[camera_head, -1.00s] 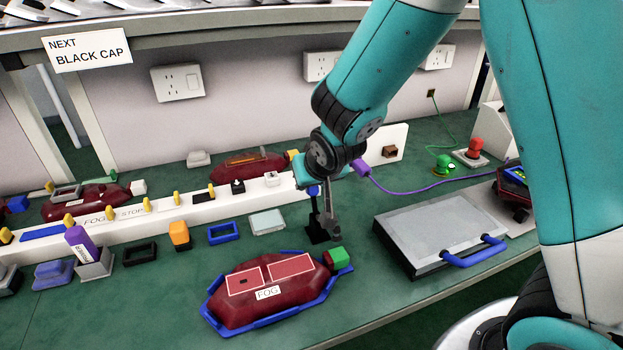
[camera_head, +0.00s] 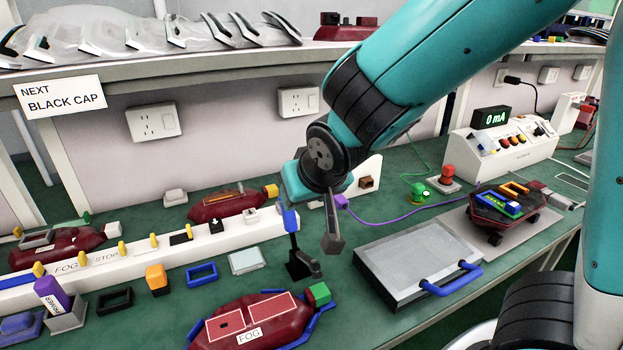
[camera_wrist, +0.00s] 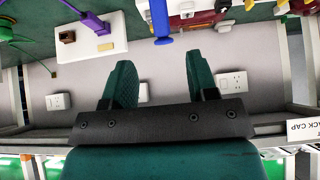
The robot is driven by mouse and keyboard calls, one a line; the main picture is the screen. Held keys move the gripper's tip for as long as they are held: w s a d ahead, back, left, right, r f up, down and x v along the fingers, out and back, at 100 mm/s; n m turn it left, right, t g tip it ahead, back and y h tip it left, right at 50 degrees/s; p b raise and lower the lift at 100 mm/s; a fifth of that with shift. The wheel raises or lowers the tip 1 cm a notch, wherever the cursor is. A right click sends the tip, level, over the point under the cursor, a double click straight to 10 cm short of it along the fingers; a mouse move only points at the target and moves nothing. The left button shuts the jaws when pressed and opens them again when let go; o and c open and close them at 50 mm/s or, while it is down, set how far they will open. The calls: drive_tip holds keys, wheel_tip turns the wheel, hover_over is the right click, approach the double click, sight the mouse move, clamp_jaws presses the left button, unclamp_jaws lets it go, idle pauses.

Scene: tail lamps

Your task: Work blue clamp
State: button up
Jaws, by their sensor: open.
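The blue clamp has an upright blue handle (camera_head: 289,216) on a black base (camera_head: 303,266), standing on the green bench behind the front lamp. In the wrist view a blue bar (camera_wrist: 161,22), which looks like its handle, is at the top centre, beyond the fingertips. My gripper (camera_wrist: 160,70) is open, with nothing between its two dark green fingers. In the head view my wrist is just right of and above the clamp, and the fingers are mostly hidden. The red FOG lamp (camera_head: 272,323) lies in a blue-edged cradle, with a green block (camera_head: 318,293) at its corner.
A grey box with blue handles (camera_head: 405,270) lies right of the clamp. A white rail (camera_head: 140,256) with yellow pegs runs behind. A tester reading 0 mA (camera_head: 492,118) and a dark unit (camera_head: 503,208) are at right. A purple cable (camera_head: 400,219) crosses the bench.

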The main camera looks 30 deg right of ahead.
sight(291, 225)
drive_tip(key=shift+v, duration=2.3)
drive_tip(key=w+r+g+p, duration=0.3)
drive_tip(key=w+p, duration=0.2)
drive_tip(key=p, duration=0.2)
drive_tip(key=b+x, duration=0.1)
drive_tip(key=x, duration=1.6)
drive_tip(key=shift+w, duration=0.15)
drive_tip(key=shift+c, duration=0.4)
